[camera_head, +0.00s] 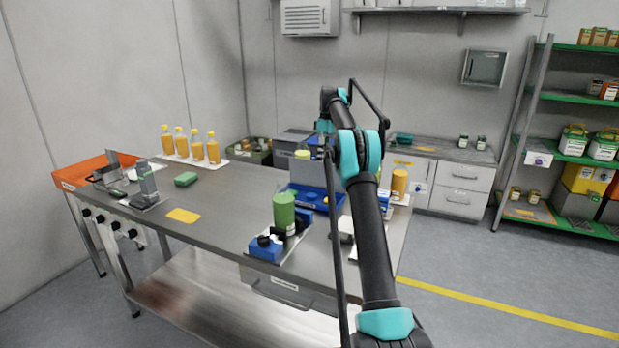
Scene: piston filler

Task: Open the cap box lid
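My teal and black arm reaches across the right part of the metal table (235,187). My gripper (318,142) is at the table's far right side, small and partly hidden by my own arm links. I cannot tell whether its fingers are apart or touching anything. A grey box with a dark top (285,147) stands close to the left of and behind it. A blue tray or box (313,200) with a pale label lies on the table below it. I cannot tell for sure which of these is the cap box, nor see a lid clearly.
A green cylinder (284,212) and a blue fixture (266,248) stand at the table's near edge. Orange bottles (197,147) line the far left edge. A yellow jar (399,184) stands right of my arm. The table's middle is mostly clear.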

